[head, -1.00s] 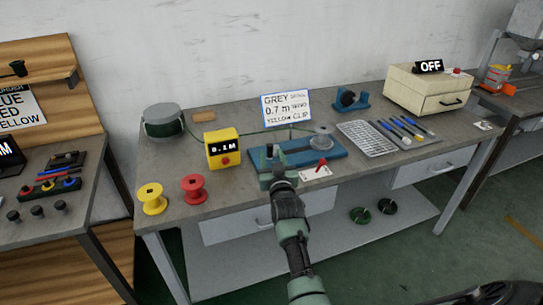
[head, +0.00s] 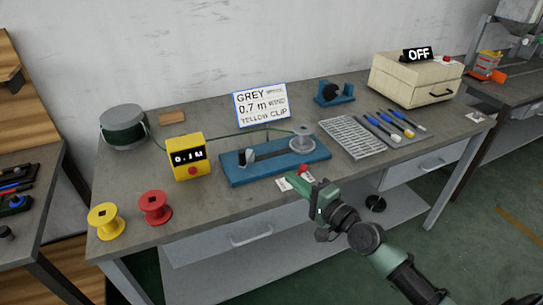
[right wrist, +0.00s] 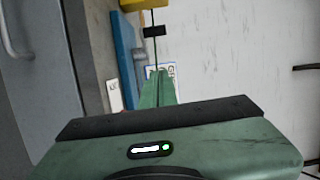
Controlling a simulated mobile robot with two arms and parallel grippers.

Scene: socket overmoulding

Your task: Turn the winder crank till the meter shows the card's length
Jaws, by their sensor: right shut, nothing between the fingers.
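The winder (head: 235,175) has a blue base with a grey spool (head: 301,142) at its right end and a dark line running to it. A red knob (head: 303,169), probably the crank's handle, shows at the winder's front edge. The yellow meter (head: 188,171) reads 0.1 M. The card (head: 260,104) reads GREY, 0.7 m, YELLOW CLIP. My right gripper (head: 312,180) is shut and empty, just in front of the red knob; I cannot tell whether they touch. Its green fingers (right wrist: 158,88) also show in the right wrist view. My left gripper is out of view.
A green cable drum (head: 123,128) stands left of the meter. Yellow (head: 106,221) and red (head: 154,207) spools stand at the front left. A white label (head: 283,184) lies before the winder.

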